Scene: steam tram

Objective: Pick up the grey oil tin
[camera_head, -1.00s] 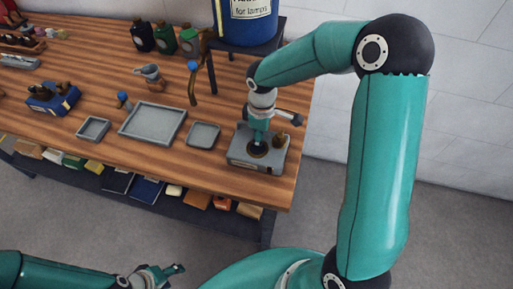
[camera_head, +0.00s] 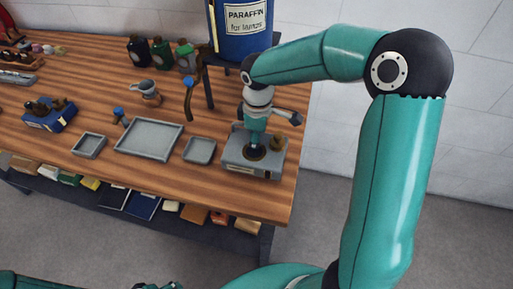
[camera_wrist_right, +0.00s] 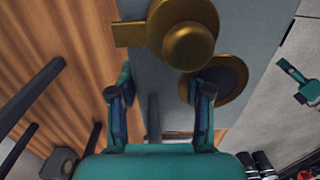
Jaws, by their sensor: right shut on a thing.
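A grey box-like thing (camera_head: 237,153) with a pale front label and brass fittings stands near the table's right end. I cannot tell surely whether it is the oil tin. My right gripper (camera_head: 254,147) points straight down at its top, by a brass ring. In the right wrist view the gripper's fingers (camera_wrist_right: 160,98) are spread over the grey top (camera_wrist_right: 262,22), beside a brass knob (camera_wrist_right: 188,40). The exact contact is hidden. A small grey spouted can (camera_head: 147,90) stands further left. My left gripper is mostly cut off at the bottom edge.
Shallow grey trays (camera_head: 150,137) lie left of the box. Dark and green tins (camera_head: 161,55) stand at the back. A blue paraffin drum (camera_head: 241,35) stands on a dark stand behind my right arm. A blue-based item (camera_head: 48,116) sits at the left.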

